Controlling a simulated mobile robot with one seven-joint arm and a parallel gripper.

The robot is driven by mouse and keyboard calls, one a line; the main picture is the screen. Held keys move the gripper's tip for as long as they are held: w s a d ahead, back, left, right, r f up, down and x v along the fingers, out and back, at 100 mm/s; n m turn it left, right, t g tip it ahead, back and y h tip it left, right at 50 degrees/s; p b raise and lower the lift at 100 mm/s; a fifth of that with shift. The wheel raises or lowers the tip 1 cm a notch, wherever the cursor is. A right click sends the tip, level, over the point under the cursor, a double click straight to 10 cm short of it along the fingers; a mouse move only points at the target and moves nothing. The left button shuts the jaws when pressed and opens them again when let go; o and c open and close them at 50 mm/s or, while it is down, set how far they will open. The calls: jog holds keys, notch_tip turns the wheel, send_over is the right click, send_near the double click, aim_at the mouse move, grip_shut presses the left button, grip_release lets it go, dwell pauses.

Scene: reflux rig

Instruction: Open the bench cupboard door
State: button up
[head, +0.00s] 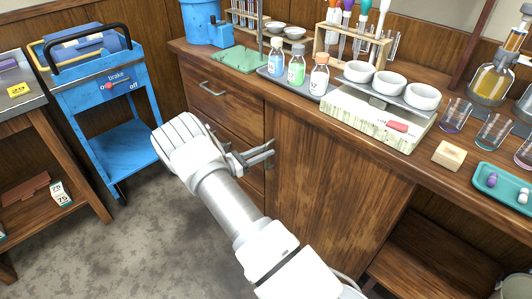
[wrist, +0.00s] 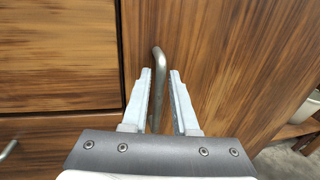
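The wooden bench cupboard door (head: 335,190) is in the middle of the head view, under the worktop, and looks shut. It also fills the right part of the wrist view (wrist: 235,60). Its upright metal bar handle (wrist: 159,62) is near the door's left edge. My gripper (head: 268,153) is at that edge. In the wrist view my gripper (wrist: 160,72) is open, with the handle between its two fingers. There are gaps beside the bar, so the fingers do not look closed on it. In the head view the handle is hard to tell from the fingers.
Drawers (head: 223,105) with a metal handle (head: 212,89) are left of the door. The worktop above holds bottles, a balance (head: 375,118) with bowls, and beakers. A blue cart (head: 125,150) stands to the left. Grey floor (head: 140,250) is clear in front.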

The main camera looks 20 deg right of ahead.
jog(key=shift+d, duration=0.5)
jog(key=shift+c, duration=0.2)
grip_shut()
dwell(1.0)
